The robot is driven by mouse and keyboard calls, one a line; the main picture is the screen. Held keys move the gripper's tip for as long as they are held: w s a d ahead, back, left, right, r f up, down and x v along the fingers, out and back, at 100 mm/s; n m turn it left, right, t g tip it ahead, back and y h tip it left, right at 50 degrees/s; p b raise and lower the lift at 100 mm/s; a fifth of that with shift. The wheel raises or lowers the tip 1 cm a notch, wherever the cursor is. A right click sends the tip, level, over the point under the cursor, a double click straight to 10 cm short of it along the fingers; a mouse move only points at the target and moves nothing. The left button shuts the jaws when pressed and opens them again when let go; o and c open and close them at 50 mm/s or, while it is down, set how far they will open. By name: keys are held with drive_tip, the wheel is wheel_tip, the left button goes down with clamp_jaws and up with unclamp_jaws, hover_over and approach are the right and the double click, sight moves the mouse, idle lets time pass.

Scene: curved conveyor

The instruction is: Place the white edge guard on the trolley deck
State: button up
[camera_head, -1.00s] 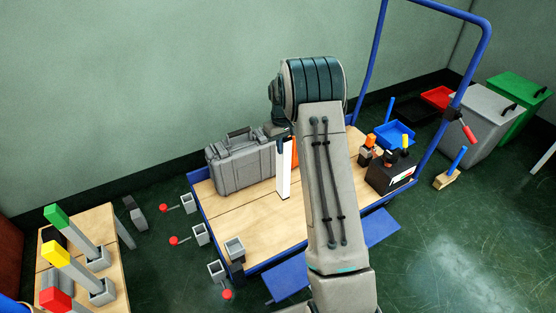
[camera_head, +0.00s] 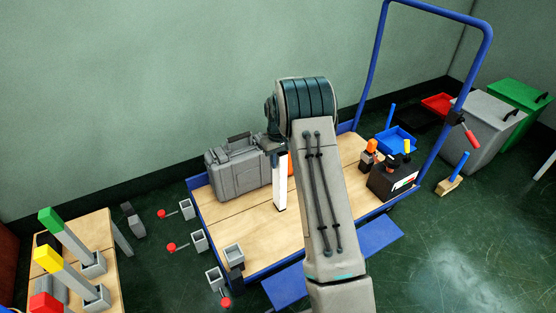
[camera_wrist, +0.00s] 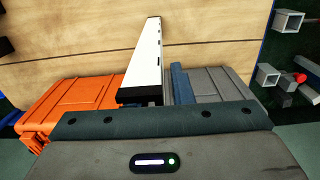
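The white edge guard (camera_head: 280,182) is a long, narrow white piece. It hangs near upright below my gripper (camera_head: 279,150), over the wooden trolley deck (camera_head: 258,222). My gripper appears shut on its upper end; the wrist view shows the white edge guard (camera_wrist: 146,58) reaching away from my gripper toward the deck (camera_wrist: 75,45). One dark finger shows right beside it; the other finger is hidden. The guard's lower end is at or just above the boards; I cannot tell if it touches.
A grey case (camera_head: 238,168) stands on the deck left of the guard, and an orange case (camera_wrist: 75,105) stands close on its other side. A black box with tools (camera_head: 393,180) is at the deck's right. The blue handle frame (camera_head: 373,65) rises behind. Bare deck lies in front.

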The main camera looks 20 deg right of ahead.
wheel_tip(320, 180, up, 12)
drive_tip(key=p, duration=0.4)
drive_tip(key=shift+r, duration=0.15)
drive_tip(key=s+a+r+m, duration=0.1)
drive_tip(key=s+a+r, duration=0.2)
drive_tip(key=s+r, duration=0.35)
drive_tip(key=s+a+r, duration=0.3)
drive_tip(key=s+r, duration=0.1)
drive_tip(key=s, duration=0.5)
drive_tip(key=s+a, duration=0.1)
drive_tip(key=s, duration=0.9)
drive_tip(key=s+a+m+t, duration=0.1)
drive_tip(key=s+a, duration=0.1)
drive_tip(key=s, duration=0.9)
drive_tip(key=shift+s+a+f, duration=0.2)
drive_tip(key=shift+s+a, duration=0.05)
drive_tip(key=shift+a, duration=0.05)
clamp_jaws()
